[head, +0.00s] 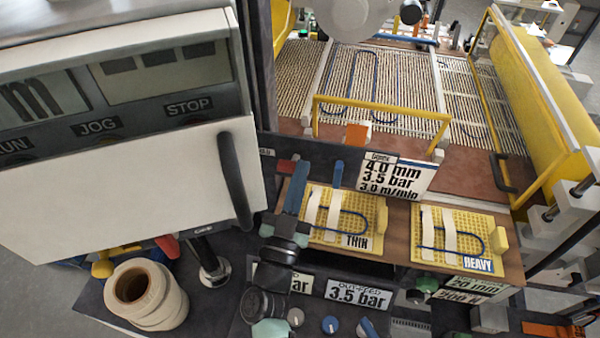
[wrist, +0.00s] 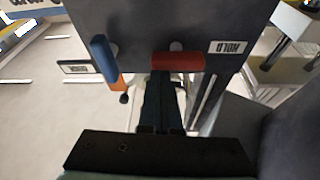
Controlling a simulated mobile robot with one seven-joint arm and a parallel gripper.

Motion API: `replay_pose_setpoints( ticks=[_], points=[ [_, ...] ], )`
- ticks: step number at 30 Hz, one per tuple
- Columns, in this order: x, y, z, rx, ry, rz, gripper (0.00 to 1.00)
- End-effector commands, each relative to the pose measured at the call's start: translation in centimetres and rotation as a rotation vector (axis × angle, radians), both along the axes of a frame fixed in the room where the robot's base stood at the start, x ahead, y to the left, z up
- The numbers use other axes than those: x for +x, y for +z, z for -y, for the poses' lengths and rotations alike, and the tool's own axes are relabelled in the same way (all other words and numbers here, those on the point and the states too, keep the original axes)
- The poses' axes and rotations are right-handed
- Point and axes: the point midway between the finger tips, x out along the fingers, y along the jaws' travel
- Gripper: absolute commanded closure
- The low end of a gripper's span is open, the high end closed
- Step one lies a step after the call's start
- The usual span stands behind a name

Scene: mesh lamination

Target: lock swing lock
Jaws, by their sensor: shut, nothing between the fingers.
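A red handle (wrist: 178,62) is fixed to a dark panel, directly beyond my fingertips in the wrist view. A white label reading HOLD (wrist: 228,47) is to its right. My gripper (wrist: 160,78) is shut and empty, with its tips close to the red handle's left end; I cannot tell whether they touch. In the head view my gripper (head: 299,168) reaches up beside the red handle (head: 287,167), which is partly hidden. A blue lever (wrist: 104,60) stands to the left in the wrist view and right of my gripper in the head view (head: 338,173). Nothing is labelled swing lock.
The yellow THIN (head: 377,215) and HEAVY (head: 458,220) sample boards lie right of my gripper. A white cabinet door (head: 120,190) with a dark handle stands close on the left. A yellow rail (head: 380,108) and a 4.0 mm sign (head: 395,175) stand beyond.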

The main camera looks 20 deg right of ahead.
Motion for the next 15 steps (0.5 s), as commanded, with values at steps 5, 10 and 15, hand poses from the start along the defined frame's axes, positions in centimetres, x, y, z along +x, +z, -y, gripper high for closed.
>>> replay_pose_setpoints(
  ticks=[5, 10, 15],
  points=[
    [-0.01, -0.1, 0.0, 0.031, 0.001, 0.021, 1.0],
    [-0.03, -0.22, 0.02, 0.063, 0.001, 0.042, 1.0],
    [-0.06, -0.36, 0.08, 0.113, 0.001, 0.075, 1.0]
  ],
)
